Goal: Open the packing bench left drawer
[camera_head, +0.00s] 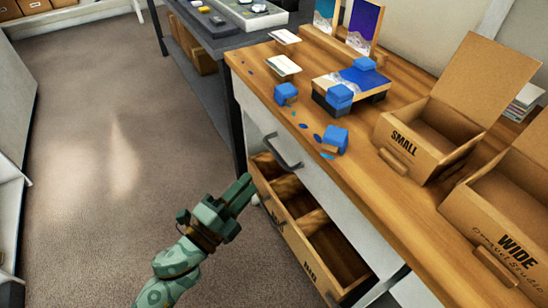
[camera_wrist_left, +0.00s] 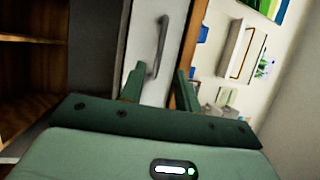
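The packing bench (camera_head: 345,185) runs diagonally through the right half of the head view. A white drawer front with a grey bar handle (camera_head: 283,153) is under its top at the left end and looks shut. My left gripper (camera_head: 248,188) is in front of the bench, lower than the handle in the picture and apart from it. In the left wrist view its two fingers (camera_wrist_left: 160,72) are spread with nothing between them, and the handle (camera_wrist_left: 160,45) shows upright beyond the gap. My right gripper is not in view.
Below the drawer front is an open wooden compartmented bin (camera_head: 305,225), close to my left gripper. Blue blocks (camera_head: 337,137), a SMALL box (camera_head: 420,130) and a WIDE box (camera_head: 500,225) stand on the bench top. The carpet (camera_head: 100,150) at left is clear.

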